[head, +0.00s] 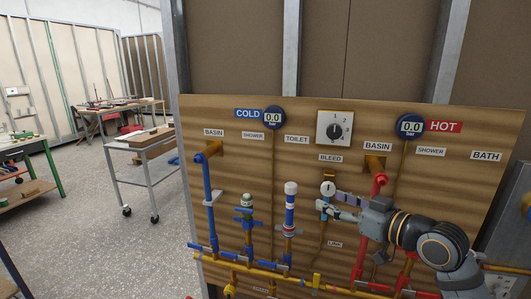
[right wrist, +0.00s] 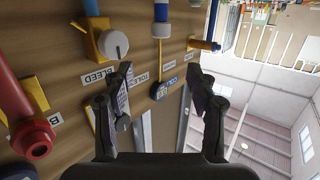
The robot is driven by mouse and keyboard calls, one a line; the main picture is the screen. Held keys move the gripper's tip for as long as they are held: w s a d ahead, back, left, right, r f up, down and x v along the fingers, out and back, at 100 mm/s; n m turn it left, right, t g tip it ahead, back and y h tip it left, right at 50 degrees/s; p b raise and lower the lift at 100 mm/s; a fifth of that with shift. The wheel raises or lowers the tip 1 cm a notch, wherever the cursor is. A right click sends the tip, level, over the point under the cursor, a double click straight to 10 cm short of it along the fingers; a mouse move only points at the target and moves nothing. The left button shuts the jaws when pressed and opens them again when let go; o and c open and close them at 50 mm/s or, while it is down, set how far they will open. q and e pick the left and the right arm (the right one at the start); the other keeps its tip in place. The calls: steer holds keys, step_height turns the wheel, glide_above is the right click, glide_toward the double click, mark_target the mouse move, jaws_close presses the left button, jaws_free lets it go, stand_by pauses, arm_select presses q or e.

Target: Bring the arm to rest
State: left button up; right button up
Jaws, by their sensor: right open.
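My right arm comes in from the lower right in the head view, in front of the wooden pipe panel (head: 310,265). My right gripper (head: 331,207) points left, near the bleed valve (head: 328,188) under the BLEED label. In the right wrist view the gripper (right wrist: 159,72) has its two black fingers spread wide, with nothing held between them. There the bleed knob (right wrist: 113,44) is beside the left finger, seemingly apart from it. My left gripper is not in view.
Blue cold pipes (head: 209,185), a blue-and-white valve (head: 290,205) and a red hot pipe (head: 379,186) stick out of the panel close to the arm. Gauges and a dial (head: 334,128) sit above. A wheeled trolley (head: 143,155) stands left on open floor.

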steer(key=s+d+f+m+g+h, duration=0.1)
steer(key=s+f+m+g+h, duration=0.3)
steer(key=f, duration=0.8)
steer(key=s+d+f+n+h, duration=0.15)
steer(key=s+f, duration=0.35)
steer(key=f, duration=0.7)
steer(key=s+d+f+m+g+h, duration=0.25)
steer(key=s+f, duration=0.35)
steer(key=s, duration=0.3)
steer(key=s+d+f+m+g+h, duration=0.1)
steer(key=s+d+f+g+h, duration=0.1)
steer(key=s+f+g, duration=0.4)
steer(key=s+d+f+t, duration=0.1)
steer(key=s+d+f, duration=0.15)
steer(key=f, duration=1.25)
steer(key=s+d+f, duration=0.1)
steer(key=s+f, duration=0.3)
steer(key=f, duration=1.1)
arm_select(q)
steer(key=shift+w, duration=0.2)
arm_select(e)
steer(key=s+f, duration=1.2)
steer(key=s, duration=0.4)
steer(key=shift+s+d+f+g, duration=0.15)
steer(key=shift+s+d+g, duration=0.1)
steer(key=shift+s+g, duration=0.1)
